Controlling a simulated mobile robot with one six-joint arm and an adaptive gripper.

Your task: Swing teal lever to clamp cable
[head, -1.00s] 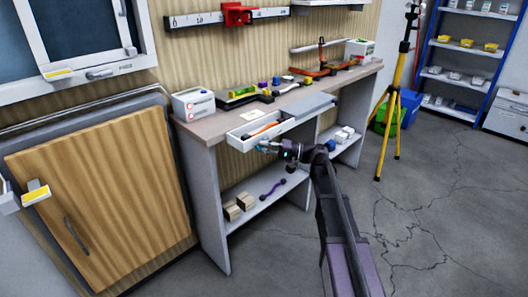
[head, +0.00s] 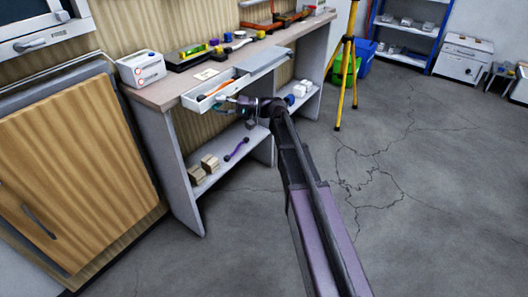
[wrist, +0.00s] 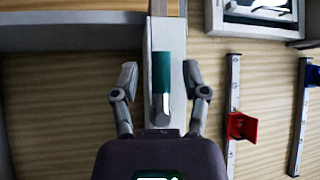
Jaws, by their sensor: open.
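A teal lever (wrist: 167,72) with a pale lower end shows in the wrist view, lying along a pale grey strip (wrist: 158,40). My gripper (wrist: 160,76) is open, with one finger on each side of the lever and a gap on the left. In the head view my gripper (head: 229,99) is at the front of an open white drawer (head: 205,104) under the workbench. The lever is too small to make out there. No cable can be told for certain.
The workbench (head: 160,92) carries a white box (head: 142,69) and several tools. Wooden blocks (head: 203,169) and a purple dumbbell-shaped part (head: 237,149) lie on its lower shelf. A yellow tripod (head: 346,75) stands to the right. The floor in front is clear.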

